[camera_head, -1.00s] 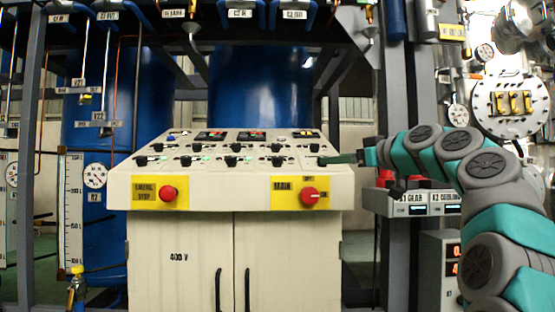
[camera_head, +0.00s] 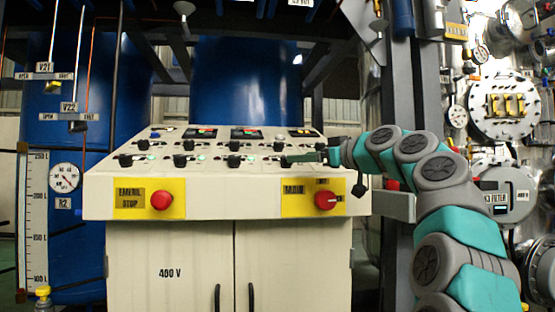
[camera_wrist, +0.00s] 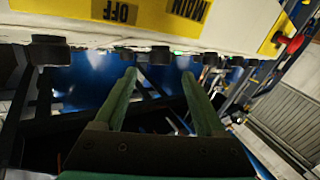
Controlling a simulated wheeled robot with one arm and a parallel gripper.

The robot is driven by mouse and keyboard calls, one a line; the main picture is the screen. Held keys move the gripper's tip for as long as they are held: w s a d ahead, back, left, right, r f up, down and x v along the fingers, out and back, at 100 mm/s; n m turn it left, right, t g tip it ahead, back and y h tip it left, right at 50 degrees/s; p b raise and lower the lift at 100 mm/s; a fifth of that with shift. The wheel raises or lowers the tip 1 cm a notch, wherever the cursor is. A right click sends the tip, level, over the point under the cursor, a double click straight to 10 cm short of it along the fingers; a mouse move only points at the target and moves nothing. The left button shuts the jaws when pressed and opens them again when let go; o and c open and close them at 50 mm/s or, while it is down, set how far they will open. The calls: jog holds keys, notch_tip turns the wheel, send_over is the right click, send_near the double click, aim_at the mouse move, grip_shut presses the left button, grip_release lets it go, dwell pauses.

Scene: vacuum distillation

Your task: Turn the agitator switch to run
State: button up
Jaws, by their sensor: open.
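A cream control console (camera_head: 250,207) fills the middle of the head view. Two rows of black rotary switches with small lamps sit on its sloped top, including one switch (camera_head: 234,160) left of my gripper. Their labels are too small to read, so I cannot tell which is the agitator switch. My gripper (camera_head: 291,160) reaches in from the right over the front row's right end. In the wrist view my gripper (camera_wrist: 158,75) has its two green fingers apart, with nothing between them. Black knobs, one clear at the left (camera_wrist: 50,50), stick out along the panel edge; contact cannot be judged.
A red emergency stop button (camera_head: 161,201) and a red main switch (camera_head: 326,200) on yellow plates are on the console front. Blue tanks (camera_head: 245,90) and a steel frame stand behind. Flanged vessels (camera_head: 505,105) are at the right.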

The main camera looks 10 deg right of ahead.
jog(key=p+x, duration=0.2)
jog(key=x, duration=0.4)
jog(key=shift+w, duration=0.25)
jog(key=shift+w+a+f, duration=0.1)
jog(key=shift+w+a, duration=0.1)
jog(key=shift+w, duration=0.05)
grip_shut()
